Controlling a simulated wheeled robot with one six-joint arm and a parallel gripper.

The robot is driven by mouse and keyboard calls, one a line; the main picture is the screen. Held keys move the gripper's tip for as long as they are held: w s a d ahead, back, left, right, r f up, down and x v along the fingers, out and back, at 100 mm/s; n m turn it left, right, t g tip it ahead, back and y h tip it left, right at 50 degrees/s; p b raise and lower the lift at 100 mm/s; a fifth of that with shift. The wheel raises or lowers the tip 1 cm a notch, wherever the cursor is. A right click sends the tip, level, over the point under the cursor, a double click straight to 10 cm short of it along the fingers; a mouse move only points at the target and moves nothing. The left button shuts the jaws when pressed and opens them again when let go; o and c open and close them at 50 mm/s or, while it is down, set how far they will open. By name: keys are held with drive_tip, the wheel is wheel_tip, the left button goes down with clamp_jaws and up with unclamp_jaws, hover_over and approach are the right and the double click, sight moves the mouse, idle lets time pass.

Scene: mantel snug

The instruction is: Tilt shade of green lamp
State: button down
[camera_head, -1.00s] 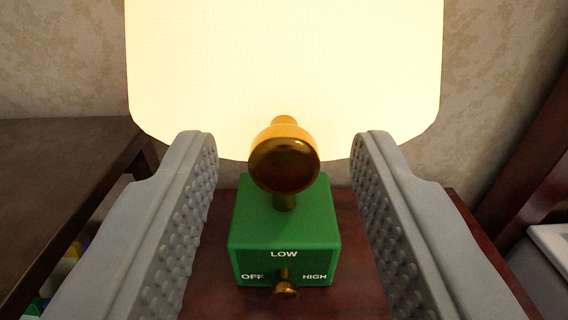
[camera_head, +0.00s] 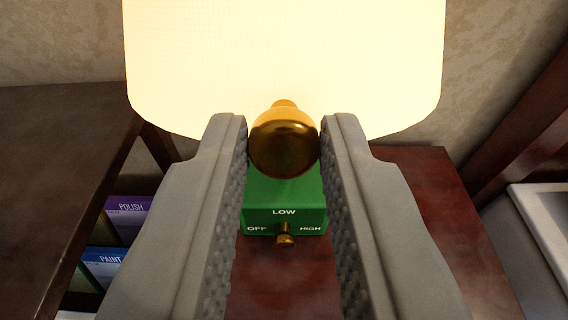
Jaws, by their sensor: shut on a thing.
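The green lamp has a glowing cream shade (camera_head: 284,55) filling the top middle of the view. A round brass knob (camera_head: 284,143) sits at the shade's lower front. My gripper (camera_head: 284,140) is shut on this knob, with one grey ridged finger against each side. Below the knob is the lamp's green base (camera_head: 284,192), marked OFF, LOW and HIGH. A small brass switch (camera_head: 285,236) on the base front points near the middle, below LOW. The fingers hide the sides of the base, and the knob hides most of the stem.
The lamp stands on a reddish-brown wooden surface (camera_head: 440,220). A dark wooden top (camera_head: 60,150) is at left, with purple POLISH (camera_head: 130,207) and blue PAINT (camera_head: 108,262) items below it. A pale-edged grey object (camera_head: 530,240) is at right. A patterned wall is behind.

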wheel_tip(320, 180, up, 4)
drive_tip(key=shift+w+r, duration=0.1)
drive_tip(key=shift+w, duration=0.05)
drive_tip(key=c, duration=1.3)
unclamp_jaws()
drive_tip(key=shift+f, duration=0.2)
drive_tip(key=v, duration=1.7)
drive_tip(key=shift+r, duration=0.1)
